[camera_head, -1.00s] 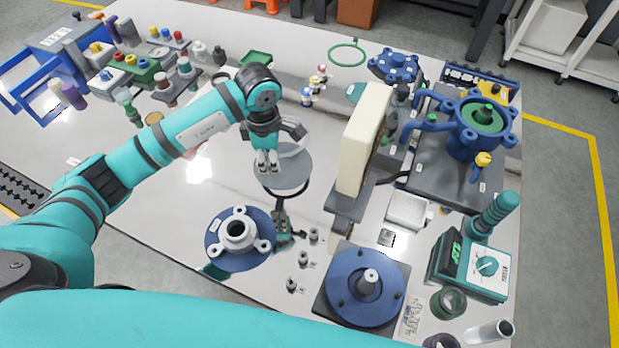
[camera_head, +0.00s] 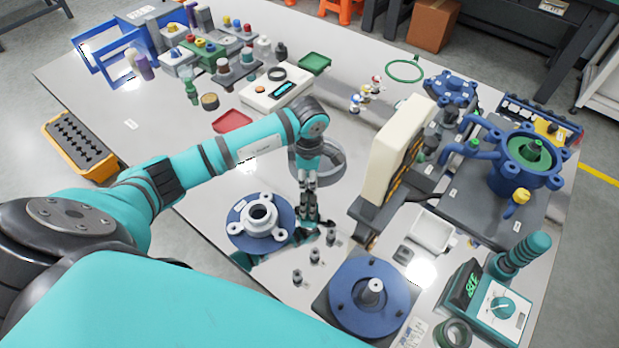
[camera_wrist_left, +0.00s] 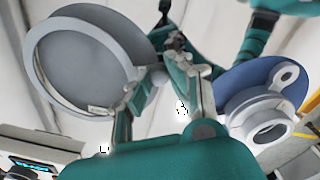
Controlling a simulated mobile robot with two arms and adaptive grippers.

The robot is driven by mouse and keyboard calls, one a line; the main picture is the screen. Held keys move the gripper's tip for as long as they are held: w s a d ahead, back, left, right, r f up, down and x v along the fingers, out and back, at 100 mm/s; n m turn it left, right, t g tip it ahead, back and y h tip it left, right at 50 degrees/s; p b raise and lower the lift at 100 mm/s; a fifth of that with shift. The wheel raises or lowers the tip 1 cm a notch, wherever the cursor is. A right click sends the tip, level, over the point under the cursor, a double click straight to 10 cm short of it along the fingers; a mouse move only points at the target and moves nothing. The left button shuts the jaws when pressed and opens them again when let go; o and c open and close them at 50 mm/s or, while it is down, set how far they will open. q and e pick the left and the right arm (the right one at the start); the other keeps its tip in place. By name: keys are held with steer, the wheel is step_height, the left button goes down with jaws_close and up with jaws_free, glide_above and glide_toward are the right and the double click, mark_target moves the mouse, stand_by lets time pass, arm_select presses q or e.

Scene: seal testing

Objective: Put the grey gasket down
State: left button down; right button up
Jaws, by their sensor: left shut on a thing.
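The grey gasket (camera_wrist_left: 32,70) is a pale ring in the left wrist view, and its right edge reaches my fingertips. It also shows behind my gripper in the head view (camera_head: 341,167). A darker grey disc (camera_wrist_left: 95,55) shows inside the ring. My left gripper (camera_head: 308,184) is shut on the gasket, low over the shiny table. Whether the ring touches what is beneath it cannot be told. The fingers and their mirror image in the table partly merge. My right gripper is not in view.
A grey housing (camera_head: 259,213) on a blue disc stands close left of the gripper. A cream upright block (camera_head: 394,150) stands to its right. Several small fittings and a blue round plate (camera_head: 368,296) lie in front. A red tray (camera_head: 232,121) lies behind my arm.

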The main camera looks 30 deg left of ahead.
arm_select(q)
steer(key=shift+f, duration=0.5)
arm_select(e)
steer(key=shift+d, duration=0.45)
arm_select(q)
steer(key=shift+f, duration=0.2)
steer(key=c, duration=1.2)
jaws_free()
steer(key=shift+r, duration=0.55)
steer(key=r+b, duration=0.1)
steer(key=r, duration=1)
steer(key=shift+s+r+b, duration=0.2)
steer(key=shift+b, duration=0.1)
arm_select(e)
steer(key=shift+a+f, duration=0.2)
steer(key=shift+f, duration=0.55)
